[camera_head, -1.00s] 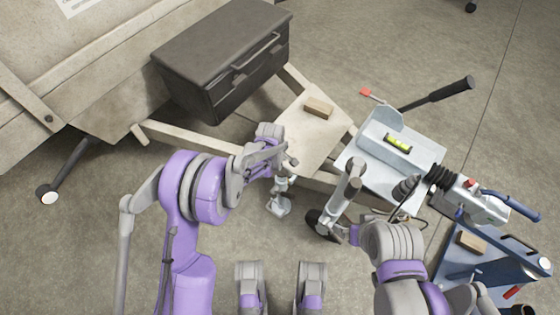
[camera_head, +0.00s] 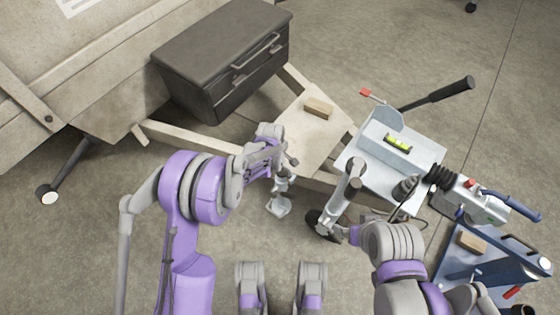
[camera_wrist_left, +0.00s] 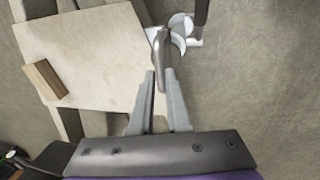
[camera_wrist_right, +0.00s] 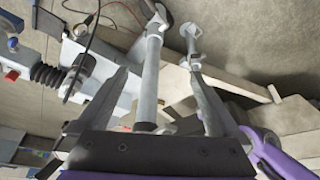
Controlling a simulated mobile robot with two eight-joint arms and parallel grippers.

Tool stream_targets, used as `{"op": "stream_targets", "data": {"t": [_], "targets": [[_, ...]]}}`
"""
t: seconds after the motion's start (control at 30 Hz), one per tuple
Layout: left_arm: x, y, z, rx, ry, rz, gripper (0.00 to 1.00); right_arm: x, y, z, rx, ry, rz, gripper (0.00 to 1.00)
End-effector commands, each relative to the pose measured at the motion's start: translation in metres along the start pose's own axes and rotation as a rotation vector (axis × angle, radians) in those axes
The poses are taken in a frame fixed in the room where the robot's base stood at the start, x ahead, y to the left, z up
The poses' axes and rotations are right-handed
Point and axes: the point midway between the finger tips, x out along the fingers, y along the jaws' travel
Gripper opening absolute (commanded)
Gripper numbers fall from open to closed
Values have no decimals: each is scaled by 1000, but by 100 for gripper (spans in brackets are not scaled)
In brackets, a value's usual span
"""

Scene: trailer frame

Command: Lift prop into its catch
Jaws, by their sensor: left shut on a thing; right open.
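The prop (camera_head: 280,204) is a short pale metal leg with a flat foot, below the frame's near beam. My left gripper (camera_head: 282,166) is at its upper part. In the left wrist view its fingers (camera_wrist_left: 161,76) are close together on a grey metal piece of the prop (camera_wrist_left: 161,48). The prop's catch cannot be made out. My right gripper (camera_head: 352,234) is beside the jockey wheel's tube (camera_head: 347,188). In the right wrist view its open fingers (camera_wrist_right: 160,85) stand either side of that tube (camera_wrist_right: 148,75), and the prop (camera_wrist_right: 191,40) shows beyond.
A dark toolbox (camera_head: 215,50) stands on the frame at the back. A wooden block (camera_head: 318,108) lies on the tan board (camera_head: 305,140). A spirit level (camera_head: 398,143) rests on the metal plate. The coupling (camera_head: 475,200) and a blue stand (camera_head: 470,265) are at the right.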

Motion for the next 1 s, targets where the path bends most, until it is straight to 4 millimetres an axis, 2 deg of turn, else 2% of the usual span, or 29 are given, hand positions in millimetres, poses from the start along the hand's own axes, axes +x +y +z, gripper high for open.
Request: {"op": "stream_targets", "data": {"t": [0.67, 0.77, 1.0], "targets": [[-5, 1, 0, 0, 1, 1, 0, -3, 0, -1, 0, 1, 0, 100], [-23, 5, 0, 0, 1, 2, 0, -13, 0, -4, 0, 4, 0, 100], [-95, 19, 0, 0, 2, 3, 0, -50, 0, -15, 0, 18, 0, 100]]}}
